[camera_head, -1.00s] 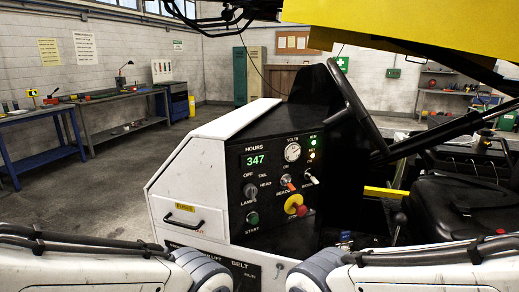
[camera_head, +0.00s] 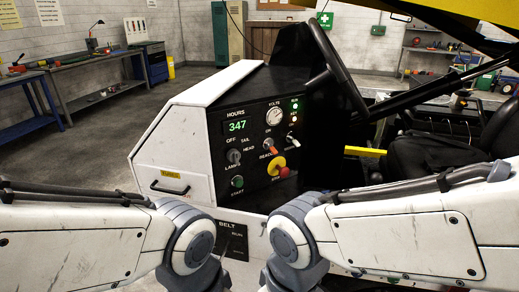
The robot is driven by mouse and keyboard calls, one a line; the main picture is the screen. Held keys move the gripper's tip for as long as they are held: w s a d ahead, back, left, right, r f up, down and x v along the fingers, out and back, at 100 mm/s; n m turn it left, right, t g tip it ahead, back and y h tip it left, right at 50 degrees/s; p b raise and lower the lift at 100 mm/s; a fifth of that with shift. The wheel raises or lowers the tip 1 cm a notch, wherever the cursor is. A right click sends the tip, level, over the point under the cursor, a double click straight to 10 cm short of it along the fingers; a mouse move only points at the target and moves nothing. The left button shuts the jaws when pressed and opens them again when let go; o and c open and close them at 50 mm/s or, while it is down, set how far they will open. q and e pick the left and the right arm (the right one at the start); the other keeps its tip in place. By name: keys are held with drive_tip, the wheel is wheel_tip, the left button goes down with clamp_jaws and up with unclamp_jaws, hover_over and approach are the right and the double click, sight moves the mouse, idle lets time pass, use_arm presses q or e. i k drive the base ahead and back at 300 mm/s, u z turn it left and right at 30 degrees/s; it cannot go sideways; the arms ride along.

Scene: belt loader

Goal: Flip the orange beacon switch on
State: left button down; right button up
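The orange beacon switch (camera_head: 270,146) is a small orange-tipped toggle on the black control panel (camera_head: 222,160). A partly readable label sits beside it. The tip appears to lean up and left, but it is too small to tell its setting. A white-tipped toggle (camera_head: 292,136) is to its right, a dark rotary lamp knob (camera_head: 234,156) to its left, and a red stop button on a yellow base (camera_head: 279,165) below it. Both my arms reach in below the panel, apart from the switch. Neither gripper is visible.
A steering wheel (camera_head: 338,67) and black column rise right of the panel, and a black seat (camera_head: 430,155) is farther right. A white cowl (camera_head: 160,150) with a handle is on the left. The space directly before the upper panel is clear.

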sight(271, 148)
drive_tip(key=k, duration=1.35)
drive_tip(key=u, duration=0.55)
drive_tip(key=i, duration=1.75)
drive_tip(key=z, duration=0.6)
